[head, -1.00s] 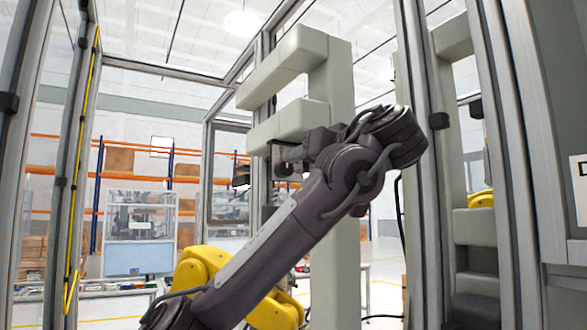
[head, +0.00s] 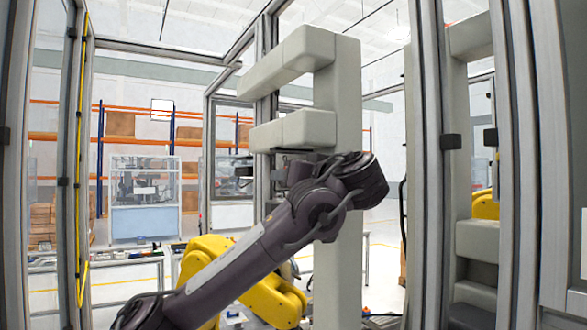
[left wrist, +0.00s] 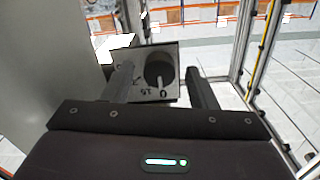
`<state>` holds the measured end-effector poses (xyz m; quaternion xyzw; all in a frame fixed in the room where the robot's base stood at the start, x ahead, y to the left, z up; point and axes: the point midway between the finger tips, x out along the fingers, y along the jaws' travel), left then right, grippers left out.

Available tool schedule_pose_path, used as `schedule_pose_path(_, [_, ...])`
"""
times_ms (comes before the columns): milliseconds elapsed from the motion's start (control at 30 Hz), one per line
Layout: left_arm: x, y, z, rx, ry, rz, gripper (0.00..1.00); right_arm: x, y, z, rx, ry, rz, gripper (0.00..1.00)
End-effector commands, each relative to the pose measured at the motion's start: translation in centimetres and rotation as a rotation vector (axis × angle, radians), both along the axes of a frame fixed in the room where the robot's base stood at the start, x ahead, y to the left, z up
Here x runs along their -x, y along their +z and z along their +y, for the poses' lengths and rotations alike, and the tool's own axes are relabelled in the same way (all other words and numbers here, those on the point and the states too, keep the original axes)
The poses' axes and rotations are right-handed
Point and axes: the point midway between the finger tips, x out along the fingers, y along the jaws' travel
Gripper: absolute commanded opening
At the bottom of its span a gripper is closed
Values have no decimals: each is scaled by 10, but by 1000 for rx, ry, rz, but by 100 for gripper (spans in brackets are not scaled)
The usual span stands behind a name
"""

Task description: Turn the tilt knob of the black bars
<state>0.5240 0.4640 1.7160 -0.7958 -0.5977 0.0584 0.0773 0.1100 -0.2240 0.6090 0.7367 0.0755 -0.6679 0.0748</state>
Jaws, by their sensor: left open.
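In the left wrist view, a dark plate (left wrist: 136,92) carries a round black knob (left wrist: 156,74) with a pale pointer line. The markings 0 and 15 show beside it and look upside down. My left gripper (left wrist: 160,73) is open, one finger on each side of the knob in this view. I cannot tell whether the fingers touch it. In the head view my left arm reaches up from the lower left to the grey column, and its wrist (head: 325,205) covers most of the gripper (head: 297,170). The knob is not clear there. My right gripper is not in view.
A grey column (head: 348,110) with thick horizontal arms (head: 293,130) stands just above and behind my wrist. Metal frame posts (head: 428,180) rise on both sides. A yellow robot arm (head: 265,290) sits low behind my arm. Shelving stands farther back.

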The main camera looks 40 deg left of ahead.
Motion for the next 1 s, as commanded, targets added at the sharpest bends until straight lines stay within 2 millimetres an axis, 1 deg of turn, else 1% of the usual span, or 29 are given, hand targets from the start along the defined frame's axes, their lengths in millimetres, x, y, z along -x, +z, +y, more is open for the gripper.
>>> schedule_pose_path(267, [-1,-1,2,0,0,1,52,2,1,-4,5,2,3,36])
schedule_pose_path(300, [-1,-1,2,0,0,1,51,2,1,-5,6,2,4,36])
schedule_pose_path(633, [-1,-1,2,0,0,1,8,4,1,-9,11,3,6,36])
schedule_pose_path(733, [-1,-2,2,-3,0,10,8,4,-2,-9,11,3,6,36])
schedule_pose_path(900, [-1,-4,2,-29,0,100,8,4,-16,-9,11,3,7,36])
schedule_pose_path(1000, [-1,-1,2,-36,0,123,8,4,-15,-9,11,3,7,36])
